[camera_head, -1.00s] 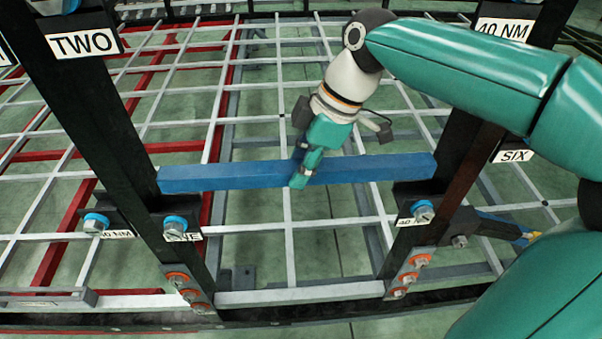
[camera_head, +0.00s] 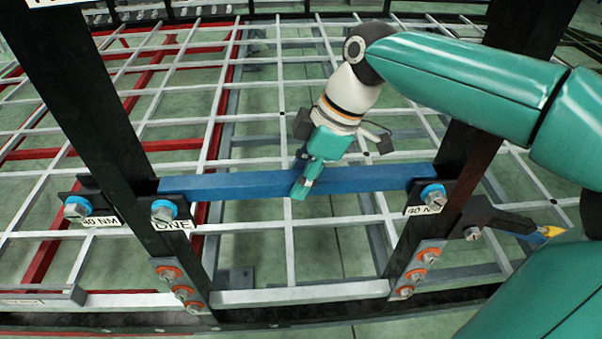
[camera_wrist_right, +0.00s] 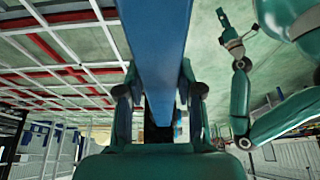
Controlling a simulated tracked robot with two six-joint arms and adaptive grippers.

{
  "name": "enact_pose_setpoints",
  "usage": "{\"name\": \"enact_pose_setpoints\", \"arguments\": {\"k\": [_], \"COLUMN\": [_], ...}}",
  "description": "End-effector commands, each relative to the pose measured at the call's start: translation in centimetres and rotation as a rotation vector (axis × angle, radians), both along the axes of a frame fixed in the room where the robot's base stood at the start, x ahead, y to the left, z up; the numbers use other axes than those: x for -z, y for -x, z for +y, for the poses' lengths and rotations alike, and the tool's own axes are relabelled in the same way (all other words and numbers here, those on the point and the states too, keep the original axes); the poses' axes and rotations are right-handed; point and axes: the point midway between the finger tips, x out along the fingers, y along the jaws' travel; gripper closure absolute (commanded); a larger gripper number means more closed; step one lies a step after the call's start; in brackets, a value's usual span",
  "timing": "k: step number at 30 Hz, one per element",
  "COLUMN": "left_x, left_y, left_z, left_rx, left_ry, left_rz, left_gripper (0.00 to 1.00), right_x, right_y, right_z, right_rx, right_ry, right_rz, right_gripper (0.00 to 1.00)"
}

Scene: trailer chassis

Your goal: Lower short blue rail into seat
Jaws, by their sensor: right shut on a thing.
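The short blue rail (camera_head: 245,185) lies level across the gap between two black posts in the head view. My right gripper (camera_head: 303,185) is shut on it near its middle, from above. Its left end is behind the black bracket with a blue-ringed bolt (camera_head: 164,211); its right end is by the matching bracket bolt (camera_head: 432,195). Whether the ends touch the brackets cannot be told. In the right wrist view the rail (camera_wrist_right: 158,45) runs between the gripper's fingers (camera_wrist_right: 158,105). My left gripper (camera_wrist_right: 238,24) shows there, apart from the rail, with its fingers spread.
The black left post (camera_head: 85,110) and right post (camera_head: 465,160) flank the rail. Lower plates with orange-ringed bolts (camera_head: 180,290) sit below. A light grey crossbar (camera_head: 300,292) runs beneath the rail. A grey and red grid (camera_head: 150,100) spreads behind.

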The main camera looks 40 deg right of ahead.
Motion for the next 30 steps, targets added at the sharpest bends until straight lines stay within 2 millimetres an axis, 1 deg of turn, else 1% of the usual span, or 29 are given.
{"name": "enact_pose_setpoints", "arguments": {"k": [6,19,20,21,23,24,30], "left_x": [-0.01,0.50,0.41,0.40,0.40,0.40,0.41], "left_y": [0.00,0.00,0.00,0.00,0.00,0.00,0.00], "left_z": [0.00,0.00,0.00,0.00,0.00,0.00,0.00], "left_rx": [0.000,0.000,0.000,0.000,0.000,0.000,0.000], "left_ry": [0.000,0.000,0.000,0.000,0.000,0.000,0.000], "left_rz": [0.000,0.000,0.000,0.000,0.000,0.000,0.000], "left_gripper": [0.44,0.44,0.44,0.44,0.44,0.44,0.44], "right_x": [-0.13,0.41,0.32,0.31,0.34,0.35,0.40], "right_y": [-0.05,-0.04,-0.04,-0.03,-0.02,-0.02,0.03], "right_z": [0.01,-0.01,-0.02,-0.02,-0.02,-0.03,-0.10], "right_rx": [0.001,0.001,0.001,0.001,0.001,0.002,0.003], "right_ry": [-0.001,-0.001,-0.001,-0.001,0.000,-0.001,0.000], "right_rz": [-0.004,-0.004,-0.004,-0.004,-0.003,-0.002,-0.001], "right_gripper": [1.00,1.00,0.59,0.53,0.43,0.36,0.35]}}
